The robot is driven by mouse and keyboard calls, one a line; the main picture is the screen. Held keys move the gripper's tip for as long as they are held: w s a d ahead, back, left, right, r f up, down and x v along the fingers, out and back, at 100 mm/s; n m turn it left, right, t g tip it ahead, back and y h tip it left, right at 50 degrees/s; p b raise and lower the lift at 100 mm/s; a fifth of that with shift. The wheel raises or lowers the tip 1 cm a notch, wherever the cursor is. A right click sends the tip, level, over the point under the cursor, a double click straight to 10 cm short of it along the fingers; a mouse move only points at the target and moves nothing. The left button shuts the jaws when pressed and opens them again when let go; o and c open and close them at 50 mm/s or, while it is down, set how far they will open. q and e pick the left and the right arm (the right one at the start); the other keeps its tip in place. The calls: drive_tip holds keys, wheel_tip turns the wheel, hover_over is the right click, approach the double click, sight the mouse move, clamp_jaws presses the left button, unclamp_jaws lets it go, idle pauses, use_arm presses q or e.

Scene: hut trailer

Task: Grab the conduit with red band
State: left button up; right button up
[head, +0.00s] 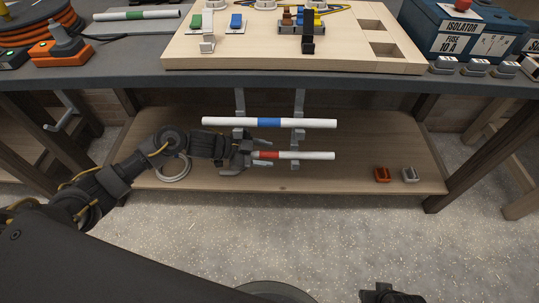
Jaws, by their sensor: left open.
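The conduit with red band (310,156) is a white tube lying level below the bench top, on the lower of two hook levels. Its red band (266,155) is near its left end. My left gripper (246,154) is open at that left end. The gripper covers the tube's tip, so I cannot tell whether the jaws are around it or just beside it. My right gripper (384,294) shows only in part at the bottom edge, far from the conduit, and its jaws are unclear.
A conduit with a blue band (310,123) rests on the hooks just above. Grey hook brackets (299,105) hang from the bench (360,80). The lower shelf (220,183) holds a grey ring (174,178), an orange clip (382,175) and a grey clip (410,175). A green-banded conduit (138,15) lies on top.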

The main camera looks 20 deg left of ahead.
drive_tip(key=shift+s+r, duration=0.1)
use_arm(q)
drive_tip(key=shift+c, duration=0.5)
clamp_jaws()
use_arm(e)
drive_tip(key=shift+s+d+f, duration=0.15)
drive_tip(key=shift+f, duration=0.1)
